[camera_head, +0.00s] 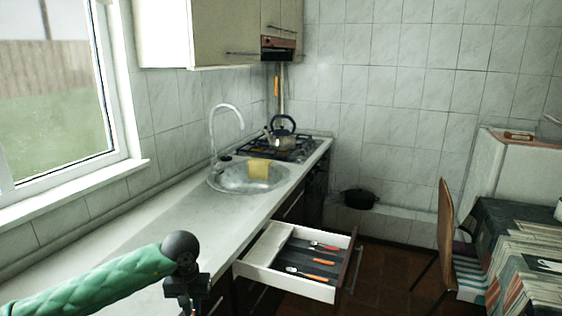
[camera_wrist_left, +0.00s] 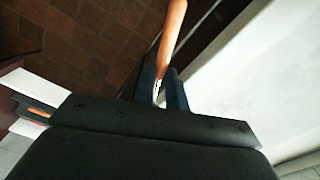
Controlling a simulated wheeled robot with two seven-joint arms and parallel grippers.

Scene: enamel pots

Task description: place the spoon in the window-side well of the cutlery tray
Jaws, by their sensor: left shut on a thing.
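My left gripper (camera_head: 186,300) is at the bottom of the head view, over the near counter edge, left of the open drawer. In the left wrist view its fingers (camera_wrist_left: 162,90) are shut on an orange-handled utensil, which I take as the spoon (camera_wrist_left: 172,35). Its handle sticks out past the fingers; its bowl is not visible, and the head view does not show it. The dark cutlery tray (camera_head: 290,258) lies in the drawer, with several orange- or red-handled pieces in its wells. My right gripper is not in view.
The white drawer (camera_head: 285,290) stands open below the counter (camera_head: 130,240). A sink (camera_head: 225,180) with a yellow cloth, and a kettle (camera_head: 281,135) on the hob, are farther back. A chair (camera_head: 447,225) and table stand at the right. Tiled floor lies between.

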